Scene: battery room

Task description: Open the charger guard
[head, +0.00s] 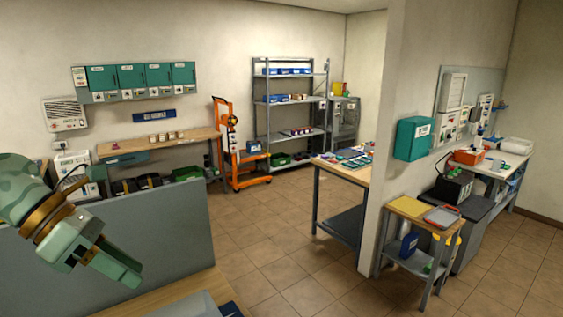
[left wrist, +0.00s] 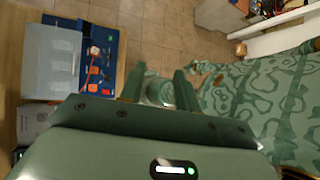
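My left gripper (head: 122,269) hangs in front of the grey partition at the lower left of the head view, pointing down and right. In the left wrist view its two fingers (left wrist: 160,82) stand apart with nothing gripped between them. A grey, partly see-through panel (left wrist: 50,62) lies beside a blue board with orange and white marks (left wrist: 100,60), left of the fingers and apart from them. It may be the charger guard; I cannot tell for sure. In the head view a grey panel (head: 185,306) shows cut off at the bottom edge. My right gripper is not in view.
A grey partition (head: 150,240) stands behind a wooden worktop (head: 150,300). Teal wall cabinets (head: 130,77), an orange trolley (head: 232,150) and a metal shelf rack (head: 290,100) are farther back. A wall corner divides the room at right. The tiled floor (head: 265,230) between is clear.

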